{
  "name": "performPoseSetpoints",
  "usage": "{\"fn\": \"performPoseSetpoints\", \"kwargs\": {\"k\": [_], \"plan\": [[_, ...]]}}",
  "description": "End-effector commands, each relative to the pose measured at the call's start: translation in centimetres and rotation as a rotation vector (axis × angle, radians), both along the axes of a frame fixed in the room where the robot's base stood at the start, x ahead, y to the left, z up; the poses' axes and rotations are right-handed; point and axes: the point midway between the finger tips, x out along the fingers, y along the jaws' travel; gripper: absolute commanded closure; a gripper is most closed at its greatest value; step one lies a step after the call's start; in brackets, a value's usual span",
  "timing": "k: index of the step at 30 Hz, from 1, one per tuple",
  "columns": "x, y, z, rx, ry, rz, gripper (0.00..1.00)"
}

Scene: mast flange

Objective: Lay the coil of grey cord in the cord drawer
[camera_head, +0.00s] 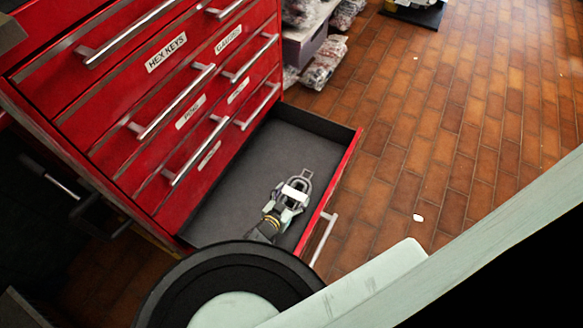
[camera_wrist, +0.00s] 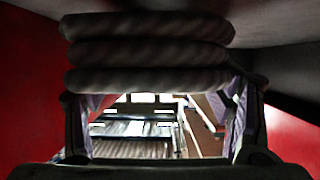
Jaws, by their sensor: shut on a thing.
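The coil of grey cord (camera_wrist: 148,52) fills the upper part of the wrist view as stacked, thick, dark rolls, held across my gripper's fingers. My gripper (camera_head: 291,196) is shut on it and points down over the open drawer (camera_head: 234,181), near the drawer's front. In the head view my gripper and arm mostly hide the coil, and I cannot tell its outline from the finger parts. The drawer is the cabinet's lowest, pulled well out, with a bare dark grey floor. I cannot tell whether the coil touches that floor.
The red cabinet (camera_head: 140,120) has several shut drawers with projecting bar handles, some labelled, including HEX KEYS. The open drawer's red front and handle (camera_head: 323,240) stand at its right. Wrapped bundles (camera_head: 325,62) lie behind. The brick floor to the right is mostly clear.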

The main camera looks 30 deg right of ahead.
Motion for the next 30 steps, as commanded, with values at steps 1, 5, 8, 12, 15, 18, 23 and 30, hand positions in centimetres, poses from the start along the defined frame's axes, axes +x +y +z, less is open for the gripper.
{"fn": "performPoseSetpoints", "kwargs": {"k": [1,5,8,12,15,18,23,30], "plan": [[0.0,0.0,-0.9,-0.001,0.001,0.002,0.57],[0.0,0.0,-1.7,-0.001,0.0,0.0,0.57],[0.0,0.0,-1.7,-0.001,-0.001,0.0,0.57],[0.0,0.0,-1.7,-0.001,-0.001,0.0,0.57],[0.0,0.0,-2.1,-0.001,-0.001,0.0,0.57],[0.0,0.0,-2.0,0.0,0.0,0.0,0.19],[0.0,0.0,-2.0,0.0,0.0,0.0,0.09],[0.0,0.0,-2.0,0.0,0.0,0.0,0.05]]}}
